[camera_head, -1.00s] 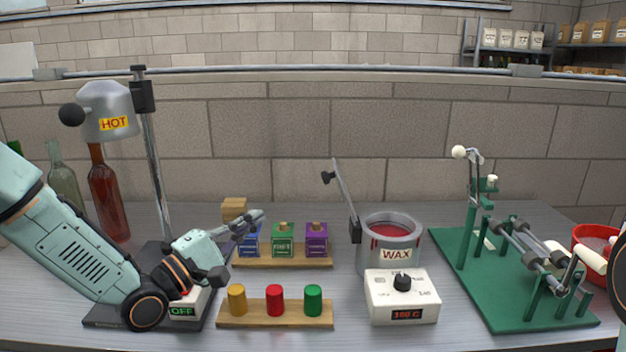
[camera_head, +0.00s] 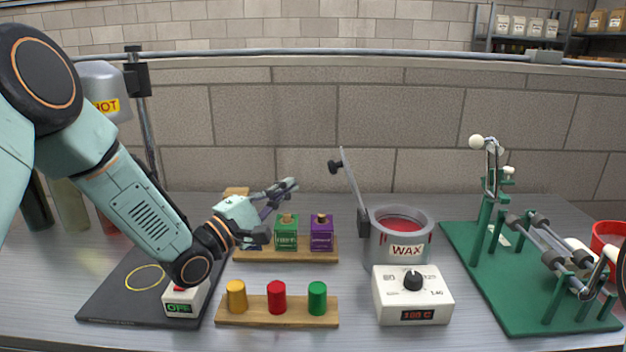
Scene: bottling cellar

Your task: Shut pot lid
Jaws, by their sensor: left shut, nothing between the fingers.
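The wax pot (camera_head: 402,246) is a grey round pot labelled WAX, with red wax inside, standing right of centre on the bench. Its lid (camera_head: 353,178) stands open, hinged at the pot's left side and seen nearly edge-on, tilted up and slightly left, with a dark knob (camera_head: 335,167) on its left face. My right gripper is not in view.
A white control box (camera_head: 412,296) reading 180 C stands before the pot. A rack with yellow, red and green capsules (camera_head: 277,298) is front centre. A green-based machine (camera_head: 520,275) stands right. A grey HOT hood (camera_head: 103,88) is partly behind my left arm.

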